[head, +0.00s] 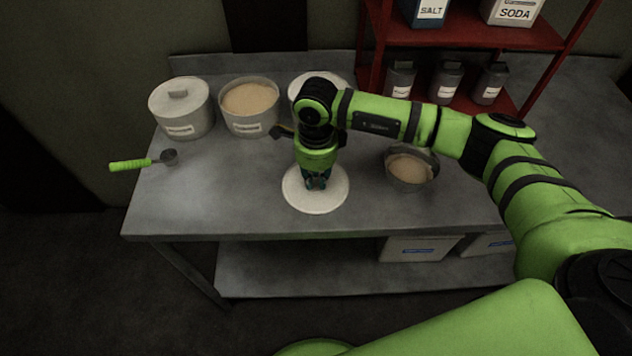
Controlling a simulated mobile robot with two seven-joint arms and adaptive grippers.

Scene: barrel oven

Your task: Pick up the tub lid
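The tub lid (330,199) is a pale round disc lying flat on the metal table (235,205), near its front edge. My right gripper (317,183) points down over the middle of the lid and hides its centre, including any handle there. I cannot tell whether the fingers touch the lid or are closed on it. An open tub (249,122) with tan contents stands at the back of the table. My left gripper is out of view.
A lidded tub (182,117) stands at the back left. A third tub (303,84) is partly hidden behind my arm. A bowl (409,183) of tan powder sits right of the lid. A green-handled scoop (135,164) overhangs the left edge. A red shelf (470,34) stands at the back right.

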